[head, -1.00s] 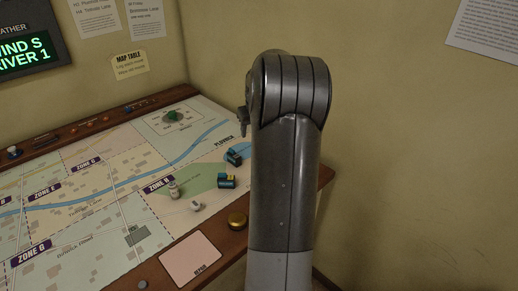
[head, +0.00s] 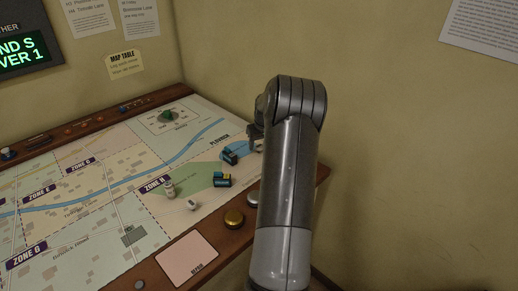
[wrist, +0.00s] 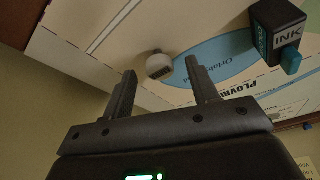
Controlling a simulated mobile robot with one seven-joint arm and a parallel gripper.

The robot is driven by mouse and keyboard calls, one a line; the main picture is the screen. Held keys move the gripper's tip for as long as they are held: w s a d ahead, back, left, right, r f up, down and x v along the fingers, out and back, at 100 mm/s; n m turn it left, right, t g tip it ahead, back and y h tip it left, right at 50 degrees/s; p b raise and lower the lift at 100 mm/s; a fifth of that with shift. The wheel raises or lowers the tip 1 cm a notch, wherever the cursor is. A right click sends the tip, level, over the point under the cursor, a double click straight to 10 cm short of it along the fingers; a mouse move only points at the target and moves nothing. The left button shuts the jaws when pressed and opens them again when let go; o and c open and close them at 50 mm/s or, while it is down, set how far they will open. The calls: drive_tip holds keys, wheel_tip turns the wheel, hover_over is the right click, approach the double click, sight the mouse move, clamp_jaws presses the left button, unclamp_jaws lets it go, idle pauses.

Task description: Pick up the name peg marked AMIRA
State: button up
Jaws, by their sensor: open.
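In the wrist view a small white peg (wrist: 158,66) with a dark marked patch stands on the map; I cannot read a name on it. My gripper (wrist: 162,80) is open and empty, its two fingers on either side of the peg in the picture, with the peg apart from them and beyond. In the head view my gripper (head: 253,133) is partly hidden by my arm, over the map's right end. Another small white peg (head: 192,204) lies near the map's front edge; I cannot tell whether it is the same one.
A pale figure (head: 170,188) stands near ZONE H. A gold button (head: 234,218) and a silver button (head: 253,198) sit on the wooden rim.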

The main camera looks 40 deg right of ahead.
drive_tip(key=shift+x, duration=1)
drive_tip(key=c, duration=1)
drive_tip(key=shift+c, duration=0.2)
